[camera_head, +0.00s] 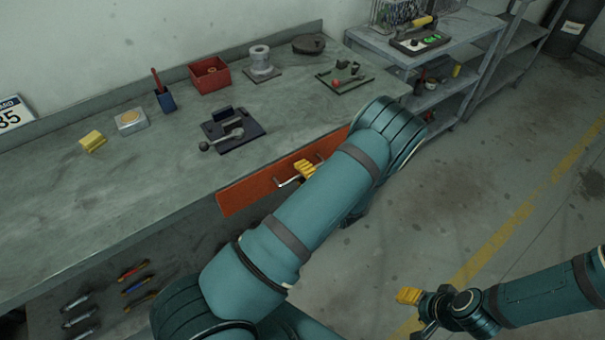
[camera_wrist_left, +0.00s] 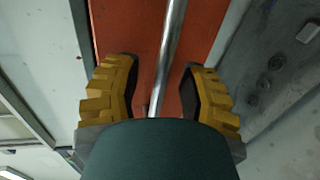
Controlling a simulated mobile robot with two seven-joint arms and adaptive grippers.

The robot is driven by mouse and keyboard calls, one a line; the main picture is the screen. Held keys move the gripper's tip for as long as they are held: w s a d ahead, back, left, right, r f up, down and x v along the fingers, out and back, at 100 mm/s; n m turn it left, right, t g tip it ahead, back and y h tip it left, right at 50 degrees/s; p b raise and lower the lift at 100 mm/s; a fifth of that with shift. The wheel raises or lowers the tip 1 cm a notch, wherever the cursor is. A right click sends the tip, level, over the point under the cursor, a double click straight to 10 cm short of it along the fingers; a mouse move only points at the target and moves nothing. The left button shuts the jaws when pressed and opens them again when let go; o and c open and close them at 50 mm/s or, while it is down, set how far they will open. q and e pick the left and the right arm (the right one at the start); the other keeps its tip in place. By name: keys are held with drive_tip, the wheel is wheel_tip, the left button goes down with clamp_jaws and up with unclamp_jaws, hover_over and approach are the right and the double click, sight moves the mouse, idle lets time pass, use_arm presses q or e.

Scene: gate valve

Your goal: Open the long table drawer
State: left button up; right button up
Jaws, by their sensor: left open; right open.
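The long table drawer has an orange-red front (camera_head: 246,193) set under the edge of the grey workbench, and it appears closed. Its metal bar handle (camera_head: 289,182) shows just left of my left gripper (camera_head: 304,168). My left arm hides the right part of the drawer front. In the left wrist view the yellow fingers of my left gripper (camera_wrist_left: 160,95) are open, one on each side of the handle bar (camera_wrist_left: 170,50), with gaps on both sides. The orange drawer front (camera_wrist_left: 205,30) lies behind them. My right gripper (camera_head: 408,297) is open and empty over the floor at the lower right.
The workbench (camera_head: 90,200) carries a red bin (camera_head: 209,76), a dark vise-like fixture (camera_head: 232,130), a yellow block (camera_head: 92,141) and other parts. A metal shelf (camera_head: 455,60) stands beyond it. The floor (camera_head: 480,190) at right is free.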

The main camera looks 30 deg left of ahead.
use_arm(q)
drive_tip(key=shift+o, duration=0.2)
clamp_jaws()
drive_tip(key=shift+d, duration=0.1)
